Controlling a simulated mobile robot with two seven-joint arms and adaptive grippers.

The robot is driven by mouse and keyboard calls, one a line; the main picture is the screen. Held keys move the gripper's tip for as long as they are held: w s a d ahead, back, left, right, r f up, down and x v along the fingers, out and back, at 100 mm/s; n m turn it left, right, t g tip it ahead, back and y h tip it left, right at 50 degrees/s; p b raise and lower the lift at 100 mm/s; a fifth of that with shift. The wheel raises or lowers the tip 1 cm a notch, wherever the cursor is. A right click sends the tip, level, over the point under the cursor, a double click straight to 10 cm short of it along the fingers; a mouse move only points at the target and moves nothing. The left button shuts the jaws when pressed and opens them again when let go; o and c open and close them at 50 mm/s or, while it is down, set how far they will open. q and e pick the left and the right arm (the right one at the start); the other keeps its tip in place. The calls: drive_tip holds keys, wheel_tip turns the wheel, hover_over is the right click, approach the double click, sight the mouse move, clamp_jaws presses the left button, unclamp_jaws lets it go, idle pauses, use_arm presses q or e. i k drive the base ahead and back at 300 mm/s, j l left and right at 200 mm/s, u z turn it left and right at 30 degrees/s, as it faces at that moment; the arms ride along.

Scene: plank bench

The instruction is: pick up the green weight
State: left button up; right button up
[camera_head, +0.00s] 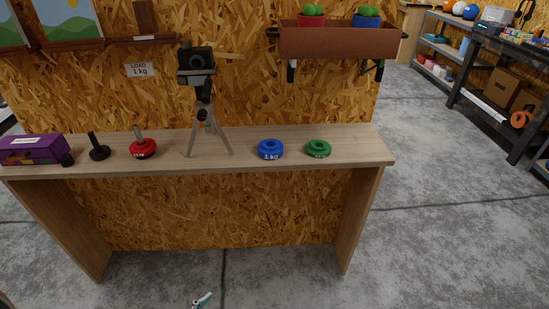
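The green weight (318,149) is a flat round disc with a raised hub. It lies near the right end of the plank bench (355,144), and the marking on its front is too small to read surely. A blue weight (270,150) marked 1 kg lies just left of it, with a small gap between them. A red weight (143,149) with a grey post at its middle sits farther left.
A tripod with a camera (196,64) stands mid-bench. A black stand (99,150) and a purple box (36,149) are at the left. A planter (338,42) hangs above the right end.

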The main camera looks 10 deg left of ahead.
sight(319, 149)
drive_tip(key=u, duration=1.3)
drive_tip(key=z, duration=1.25)
drive_tip(key=i+l+u, duration=0.1)
drive_tip(key=l+u, duration=0.3)
drive_tip(key=i+l+u, duration=0.1)
drive_tip(key=u, duration=0.3)
drive_tip(key=l+u, duration=0.3)
drive_tip(key=l, duration=0.75)
